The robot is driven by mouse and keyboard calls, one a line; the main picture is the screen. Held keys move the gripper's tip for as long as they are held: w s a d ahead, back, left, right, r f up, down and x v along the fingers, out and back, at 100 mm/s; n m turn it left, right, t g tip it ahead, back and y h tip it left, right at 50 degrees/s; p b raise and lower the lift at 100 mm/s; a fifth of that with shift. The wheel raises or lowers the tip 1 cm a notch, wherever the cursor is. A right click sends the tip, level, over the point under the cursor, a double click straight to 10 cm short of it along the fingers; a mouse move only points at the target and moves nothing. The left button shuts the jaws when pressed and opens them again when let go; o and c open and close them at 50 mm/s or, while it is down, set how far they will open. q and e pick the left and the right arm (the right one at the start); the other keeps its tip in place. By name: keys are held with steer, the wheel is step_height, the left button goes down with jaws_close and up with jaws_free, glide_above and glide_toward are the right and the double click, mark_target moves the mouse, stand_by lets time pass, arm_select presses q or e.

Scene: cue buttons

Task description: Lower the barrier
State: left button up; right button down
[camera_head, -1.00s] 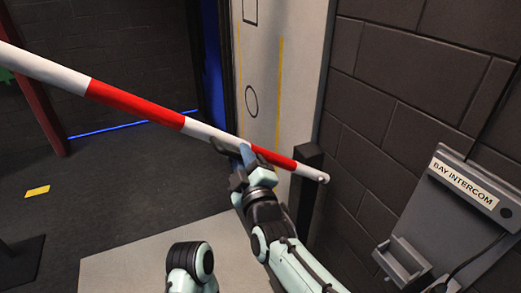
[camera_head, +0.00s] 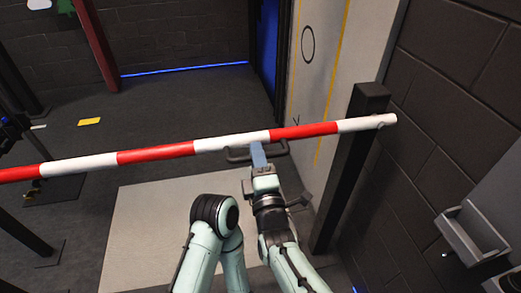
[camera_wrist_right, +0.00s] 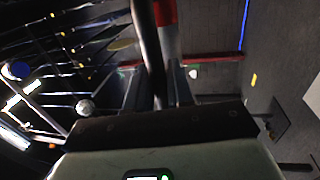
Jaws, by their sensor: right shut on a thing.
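The barrier (camera_head: 155,153) is a long red-and-white striped pole crossing the head view, close to level. Its right end is at a dark post (camera_head: 345,170), and its left end runs out of the picture. A dark handle (camera_head: 240,156) is fixed to the pole, left of the post. My right gripper (camera_head: 258,156) is shut on this handle, just below the pole. In the right wrist view, a dark bar (camera_wrist_right: 148,45) runs between the fingers of my right gripper (camera_wrist_right: 158,88), with the red-and-white pole (camera_wrist_right: 166,14) beside it. My left gripper is not in view.
A dark block wall (camera_head: 455,75) and a grey wall unit (camera_head: 475,228) stand close on the right. A pale floor panel (camera_head: 140,225) lies under the pole. A yellow floor mark (camera_head: 89,121) lies beyond it on open dark floor.

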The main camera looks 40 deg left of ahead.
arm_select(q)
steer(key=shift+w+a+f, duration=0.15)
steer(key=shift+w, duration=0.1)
arm_select(e)
steer(key=shift+f, duration=0.4)
steer(key=shift+f, duration=0.1)
steer(key=c, duration=1.1)
jaws_free()
steer(key=shift+c, duration=0.2)
steer(key=shift+d, duration=0.15)
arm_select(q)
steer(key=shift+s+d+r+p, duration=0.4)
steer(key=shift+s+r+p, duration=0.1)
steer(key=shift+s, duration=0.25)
arm_select(e)
steer(key=v, duration=1.3)
steer(key=shift+d, duration=0.1)
